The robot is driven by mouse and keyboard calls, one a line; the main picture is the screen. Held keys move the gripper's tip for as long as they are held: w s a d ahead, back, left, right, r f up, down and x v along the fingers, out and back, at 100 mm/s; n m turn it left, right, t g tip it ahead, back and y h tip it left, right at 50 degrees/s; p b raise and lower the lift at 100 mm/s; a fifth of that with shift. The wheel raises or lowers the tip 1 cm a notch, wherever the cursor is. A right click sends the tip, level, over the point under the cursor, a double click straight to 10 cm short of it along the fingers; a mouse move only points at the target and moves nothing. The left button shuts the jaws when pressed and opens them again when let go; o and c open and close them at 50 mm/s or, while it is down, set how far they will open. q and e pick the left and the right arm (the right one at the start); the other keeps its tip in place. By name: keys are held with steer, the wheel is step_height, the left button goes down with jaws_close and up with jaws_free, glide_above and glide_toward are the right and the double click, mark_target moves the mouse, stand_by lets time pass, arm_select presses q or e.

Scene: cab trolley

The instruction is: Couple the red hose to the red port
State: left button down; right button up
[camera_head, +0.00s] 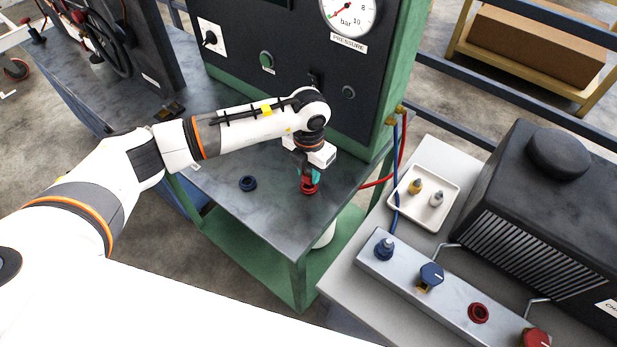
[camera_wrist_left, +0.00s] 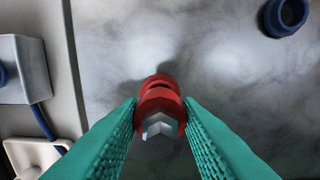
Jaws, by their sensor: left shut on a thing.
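My left gripper (camera_head: 309,177) is low over the dark worktop, its green fingers shut on the red hose coupling (camera_head: 310,187). In the left wrist view, the coupling (camera_wrist_left: 158,98) is red with a silver hex part and sits between the fingertips. A red ring shows just beyond it; I cannot tell whether the coupling is seated in it. The red hose (camera_head: 377,182) hangs from the green cabinet's right side; its join to the coupling is hidden. The red port (camera_head: 478,313) is a red ring on the silver manifold (camera_head: 405,283), with nothing in it. My right gripper is not in view.
A blue ring (camera_head: 248,183) lies on the worktop (camera_head: 225,160). Blue (camera_head: 431,274) and red (camera_head: 536,338) knobs stand on the manifold. A white tray (camera_head: 451,182) holds two small fittings. A gap separates worktop and trolley.

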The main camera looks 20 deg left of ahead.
arm_select(q)
steer(key=shift+r+p, duration=1)
steer(key=shift+r, duration=0.8)
